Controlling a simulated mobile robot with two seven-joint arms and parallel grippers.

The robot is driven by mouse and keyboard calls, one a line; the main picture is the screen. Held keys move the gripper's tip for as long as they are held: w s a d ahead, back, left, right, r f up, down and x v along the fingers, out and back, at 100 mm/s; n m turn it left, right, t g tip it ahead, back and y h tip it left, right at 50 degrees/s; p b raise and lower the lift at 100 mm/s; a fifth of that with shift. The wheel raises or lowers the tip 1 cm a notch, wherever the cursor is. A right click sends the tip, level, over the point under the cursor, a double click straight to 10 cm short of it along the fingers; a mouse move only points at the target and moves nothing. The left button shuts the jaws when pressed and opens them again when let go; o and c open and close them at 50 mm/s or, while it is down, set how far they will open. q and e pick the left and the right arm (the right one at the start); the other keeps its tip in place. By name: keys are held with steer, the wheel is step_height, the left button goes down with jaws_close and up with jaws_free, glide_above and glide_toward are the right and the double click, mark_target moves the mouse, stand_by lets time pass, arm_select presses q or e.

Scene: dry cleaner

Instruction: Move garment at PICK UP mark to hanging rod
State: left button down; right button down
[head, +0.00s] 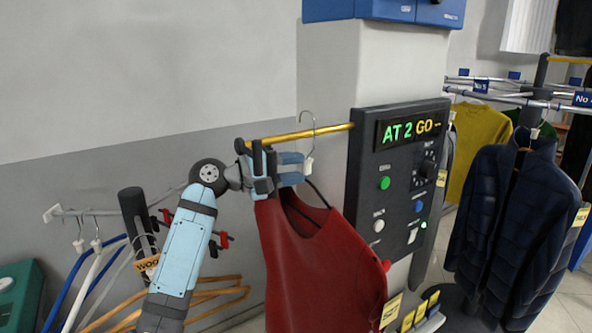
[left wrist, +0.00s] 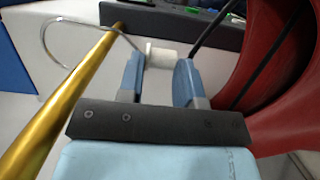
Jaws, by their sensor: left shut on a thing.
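A red sleeveless garment (head: 312,245) hangs from a dark hanger with a wire hook (head: 301,120) and a white neck piece; the red cloth also shows in the left wrist view (left wrist: 285,70). My left gripper (head: 293,170) is shut on the white hanger neck (left wrist: 160,56), just below a gold rod (head: 300,135). The hook rises past the rod and, in the left wrist view, its wire loops across the rod (left wrist: 60,110). I cannot tell whether it rests on it. No PICK UP mark is readable. My right gripper is out of view.
A dark control panel (head: 397,180) reading "AT 2 GO" stands at the rod's right end. Metal rails (head: 500,97) with a navy puffer jacket (head: 507,230) and a yellow garment (head: 475,150) are at the right. Several empty hangers (head: 95,265) hang at the lower left.

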arm_select(q)
steer(key=shift+w+a+r, duration=0.15)
steer(key=shift+w+a, duration=0.05)
steer(key=shift+w, duration=0.05)
steer(key=shift+a+r, duration=0.1)
steer(key=shift+r, duration=0.15)
steer(key=shift+w+r+p, duration=0.1)
steer(key=shift+r+p, duration=0.05)
steer(key=shift+p, duration=0.15)
steer(key=shift+a, duration=0.1)
steer(key=f, duration=0.2)
steer(key=f+b, duration=0.1)
steer(key=f, duration=0.1)
steer(key=shift+w+a, duration=0.2)
steer(key=shift+a, duration=0.15)
stand_by(0.4)
steer(key=shift+s+d, duration=0.1)
steer(key=shift+d, duration=0.1)
